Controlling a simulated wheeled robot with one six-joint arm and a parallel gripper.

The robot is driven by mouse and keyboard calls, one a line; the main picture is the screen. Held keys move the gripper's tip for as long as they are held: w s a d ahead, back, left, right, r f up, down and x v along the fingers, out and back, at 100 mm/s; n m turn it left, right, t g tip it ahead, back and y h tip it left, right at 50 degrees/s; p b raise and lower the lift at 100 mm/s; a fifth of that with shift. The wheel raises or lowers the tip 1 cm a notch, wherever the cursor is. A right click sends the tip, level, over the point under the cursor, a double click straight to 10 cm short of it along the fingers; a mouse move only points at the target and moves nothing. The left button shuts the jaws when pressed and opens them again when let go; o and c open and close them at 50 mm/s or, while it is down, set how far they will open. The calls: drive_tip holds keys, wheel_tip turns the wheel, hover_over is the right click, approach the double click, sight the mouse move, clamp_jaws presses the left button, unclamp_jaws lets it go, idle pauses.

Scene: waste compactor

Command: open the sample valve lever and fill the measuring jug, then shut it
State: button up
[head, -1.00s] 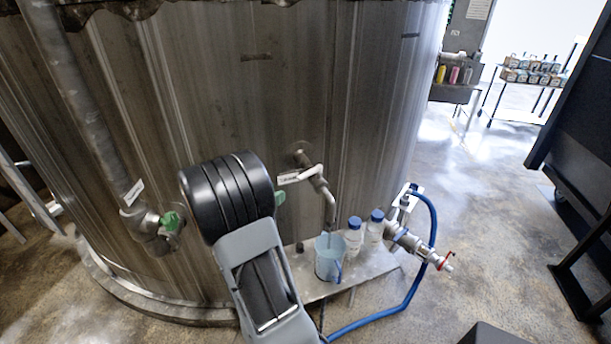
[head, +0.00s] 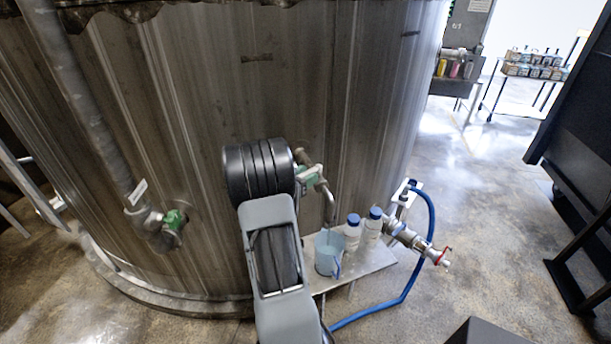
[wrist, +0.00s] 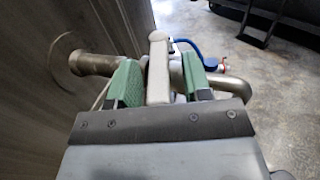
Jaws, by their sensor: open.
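The sample valve's pale lever (wrist: 158,70) stands between the two green finger pads of my gripper (wrist: 160,78) in the wrist view. The gripper is open, with a gap at the left pad; contact at the right pad is unclear. In the head view my gripper (head: 308,182) is at the valve on the tank wall, and my arm and the fingers hide most of the lever. The valve's metal spout (head: 330,208) bends down over the measuring jug (head: 328,262). The jug is pale blue and upright on a small metal shelf (head: 368,264). Its fill level cannot be told.
Two blue-capped bottles (head: 352,236) stand just right of the jug. A pipe fitting with a red handle (head: 440,257) and a blue hose (head: 412,285) lie further right. Another valve with a green handle (head: 175,219) is on the tank's left. Open floor lies to the right.

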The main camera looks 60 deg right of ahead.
clamp_jaws()
idle(0.4)
